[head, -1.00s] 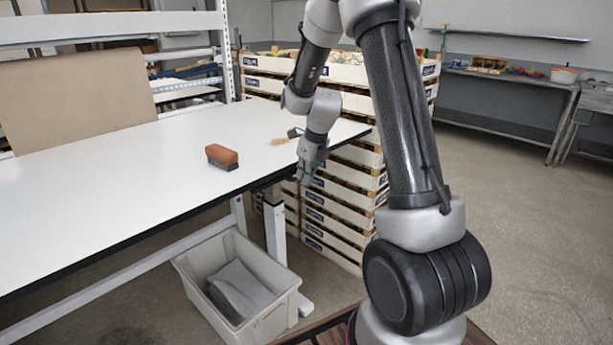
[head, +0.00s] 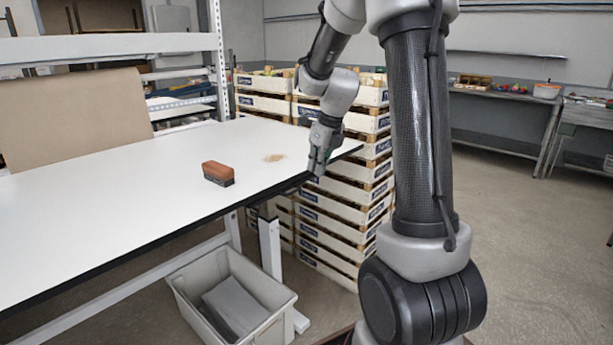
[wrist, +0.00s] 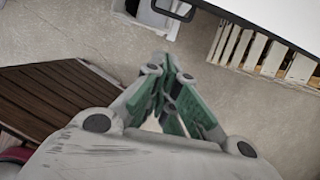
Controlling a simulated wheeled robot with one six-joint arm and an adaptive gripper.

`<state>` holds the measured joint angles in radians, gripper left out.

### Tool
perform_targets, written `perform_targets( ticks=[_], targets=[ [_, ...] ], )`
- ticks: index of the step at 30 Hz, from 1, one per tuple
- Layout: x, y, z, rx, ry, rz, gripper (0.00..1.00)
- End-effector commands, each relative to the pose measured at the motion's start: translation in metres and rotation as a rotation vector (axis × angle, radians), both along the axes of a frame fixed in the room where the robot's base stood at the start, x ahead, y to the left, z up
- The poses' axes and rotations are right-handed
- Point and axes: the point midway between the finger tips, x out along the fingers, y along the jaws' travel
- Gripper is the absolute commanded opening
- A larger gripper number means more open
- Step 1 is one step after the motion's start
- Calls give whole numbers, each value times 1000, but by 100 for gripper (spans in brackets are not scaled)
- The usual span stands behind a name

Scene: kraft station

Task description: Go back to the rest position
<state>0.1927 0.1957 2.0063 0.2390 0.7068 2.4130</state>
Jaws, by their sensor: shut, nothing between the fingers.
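My gripper (head: 317,171) hangs at the right front edge of the white table in the head view, pointing down. In the wrist view my gripper (wrist: 171,98) is shut with nothing between its green-padded fingers, above the bare floor. A brush with a reddish-brown back and dark bristles (head: 218,173) lies on the table, left of my gripper and apart from it.
The white table (head: 110,205) fills the left. Stacked crates (head: 340,212) stand behind and below my gripper. A grey bin (head: 262,282) with something grey inside stands on the floor under the table's front edge. Open floor (head: 540,250) lies to the right. A bench (head: 500,150) stands at the back right.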

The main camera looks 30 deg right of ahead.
Motion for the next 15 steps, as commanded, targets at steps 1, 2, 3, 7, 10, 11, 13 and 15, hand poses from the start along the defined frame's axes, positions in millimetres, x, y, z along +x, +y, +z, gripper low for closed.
perform_targets(
  ticks=[1,2,3,7,10,11,13,15],
  targets=[
    [-1,0,2,0,0,0,0],
    [-1,0,3,0,0,0,0],
    [-1,0,4,0,0,0,0],
    [-1,0,4,-4,-1,13,0],
    [-2,0,3,-30,-9,111,0],
    [-2,0,3,-44,-12,165,0],
    [-7,0,2,-87,-14,341,0],
    [-20,1,-6,-134,1,570,0]
  ],
)
